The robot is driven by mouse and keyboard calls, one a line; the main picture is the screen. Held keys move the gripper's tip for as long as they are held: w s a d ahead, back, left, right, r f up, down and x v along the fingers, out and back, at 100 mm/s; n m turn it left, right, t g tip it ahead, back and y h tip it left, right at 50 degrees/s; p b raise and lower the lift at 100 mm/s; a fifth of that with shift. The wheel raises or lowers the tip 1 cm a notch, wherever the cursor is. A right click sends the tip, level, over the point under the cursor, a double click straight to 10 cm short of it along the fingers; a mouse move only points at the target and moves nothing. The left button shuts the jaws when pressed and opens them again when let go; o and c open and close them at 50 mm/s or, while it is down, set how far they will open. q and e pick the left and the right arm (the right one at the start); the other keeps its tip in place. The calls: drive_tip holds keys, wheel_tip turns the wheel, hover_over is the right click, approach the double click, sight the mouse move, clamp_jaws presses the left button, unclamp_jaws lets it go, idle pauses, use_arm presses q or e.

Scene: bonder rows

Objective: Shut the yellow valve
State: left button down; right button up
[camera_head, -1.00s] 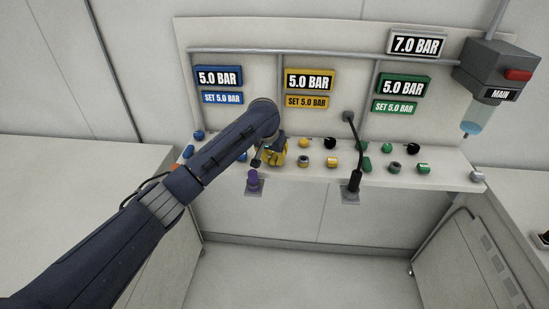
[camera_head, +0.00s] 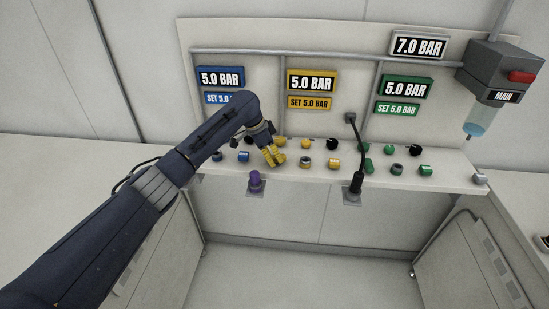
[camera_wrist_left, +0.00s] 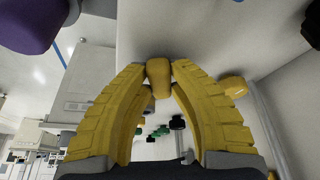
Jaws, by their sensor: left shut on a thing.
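My left gripper (camera_head: 276,160) reaches down to the white shelf in the head view, at the left end of the yellow controls. In the left wrist view its curved yellow fingers (camera_wrist_left: 158,76) are shut on a small yellow handle (camera_wrist_left: 158,86), which I take to be the yellow valve. The handle is between the two fingertips. In the head view the gripped part is mostly hidden by the fingers, so its angle is hard to tell. The yellow panel display (camera_head: 312,80) reads 5.0 BAR, with SET 5.0 BAR below. My right gripper is not in view.
Other yellow knobs (camera_head: 334,162) stand to the right on the shelf (camera_head: 440,179), with green knobs (camera_head: 397,169) beyond. A grey MAIN unit (camera_head: 497,68) hangs at the right.

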use_arm(q)
drive_tip(key=shift+w+f+m+g, duration=0.1)
drive_tip(key=shift+m+g, duration=0.35)
drive_tip(key=shift+m, duration=0.65)
drive_tip(key=shift+w+m+g, duration=0.1)
drive_tip(key=shift+m+g, duration=0.35)
drive_tip(key=shift+m, duration=0.65)
drive_tip(key=c, duration=1.2)
unclamp_jaws()
drive_tip(key=shift+a, duration=0.1)
drive_tip(key=v, duration=1.2)
drive_tip(key=shift+w, duration=0.1)
